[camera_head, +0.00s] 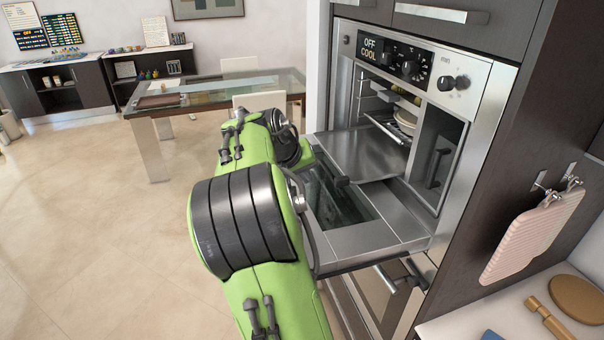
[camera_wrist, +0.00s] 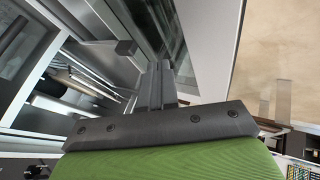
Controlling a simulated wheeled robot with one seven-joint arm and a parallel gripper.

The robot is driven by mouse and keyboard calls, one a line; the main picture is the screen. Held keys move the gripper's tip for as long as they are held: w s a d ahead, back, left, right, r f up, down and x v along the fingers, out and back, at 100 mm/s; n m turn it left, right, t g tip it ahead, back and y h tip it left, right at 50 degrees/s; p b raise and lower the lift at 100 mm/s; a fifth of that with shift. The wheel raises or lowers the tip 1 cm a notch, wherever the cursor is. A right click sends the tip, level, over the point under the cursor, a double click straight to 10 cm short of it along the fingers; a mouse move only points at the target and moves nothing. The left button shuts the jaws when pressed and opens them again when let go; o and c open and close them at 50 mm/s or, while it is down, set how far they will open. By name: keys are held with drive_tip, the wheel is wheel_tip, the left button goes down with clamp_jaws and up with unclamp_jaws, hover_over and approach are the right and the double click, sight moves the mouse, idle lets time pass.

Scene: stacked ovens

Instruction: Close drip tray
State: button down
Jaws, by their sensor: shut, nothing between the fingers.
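The drip tray (camera_head: 378,156) looks like a flat grey metal panel sticking out from the oven (camera_head: 425,75) in the head view. A small dark block (camera_head: 342,181) is at its front edge. In the wrist view, a similar dark block (camera_wrist: 127,47) shows just left of my fingers, apart from them in the picture. My gripper (camera_wrist: 157,80) is shut and empty, its fingers close together. In the head view my green arm reaches toward the tray's left side and hides most of the gripper. I cannot tell whether the fingers touch the tray.
The lowered door (camera_head: 375,238) with a dark window lies open below the tray. A rack with a plate (camera_head: 405,117) shows inside the oven. A lower handle (camera_head: 395,275) sticks out below. A glass table (camera_head: 215,92) stands behind; the floor at left is clear.

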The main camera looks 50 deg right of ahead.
sight(385, 175)
drive_tip(key=x, duration=0.6)
drive_tip(key=shift+d+f, duration=0.15)
drive_tip(key=shift+f, duration=0.05)
drive_tip(key=d, duration=0.1)
drive_tip(key=s+d, duration=0.1)
drive_tip(key=d, duration=0.1)
drive_tip(key=shift+s+d+f, duration=0.15)
drive_tip(key=shift+s+f, duration=0.05)
drive_tip(key=shift+s, duration=0.1)
drive_tip(key=shift+s+d, duration=0.15)
drive_tip(key=shift+d, duration=0.15)
drive_tip(key=s+d+p, duration=0.1)
drive_tip(key=s+d, duration=0.2)
drive_tip(key=d, duration=0.1)
drive_tip(key=s+d+p, duration=0.1)
drive_tip(key=s+d, duration=0.1)
drive_tip(key=d, duration=0.3)
drive_tip(key=s+d+p, duration=0.1)
drive_tip(key=s+d, duration=0.2)
drive_tip(key=d, duration=0.2)
drive_tip(key=shift+s+d+p, duration=0.2)
drive_tip(key=shift+s+p, duration=0.1)
drive_tip(key=shift+p, duration=0.1)
drive_tip(key=shift+w+a, duration=0.1)
